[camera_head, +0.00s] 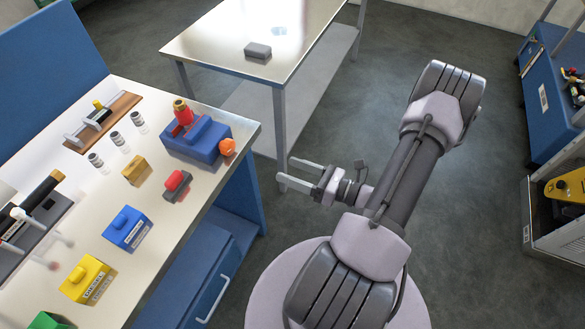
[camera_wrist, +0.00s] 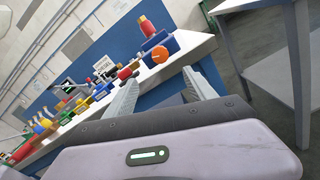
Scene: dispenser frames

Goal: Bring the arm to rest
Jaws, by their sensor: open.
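My gripper (camera_head: 297,174) is open and empty. In the head view it is over the floor, to the right of the workbench (camera_head: 238,133) and apart from it. My arm is folded, with its elbow raised at the upper right. In the wrist view the two fingers of my gripper (camera_wrist: 160,88) stand apart with nothing between them. They point toward the workbench end, where a blue block with an orange knob (camera_wrist: 159,54) stands.
The workbench holds a blue dispenser block (camera_head: 198,140), a red-topped block (camera_head: 177,184), a blue box (camera_head: 127,229) and a yellow box (camera_head: 88,280). A metal table (camera_head: 230,45) with a grey block (camera_head: 257,51) stands behind. A blue cart (camera_head: 556,100) is at right.

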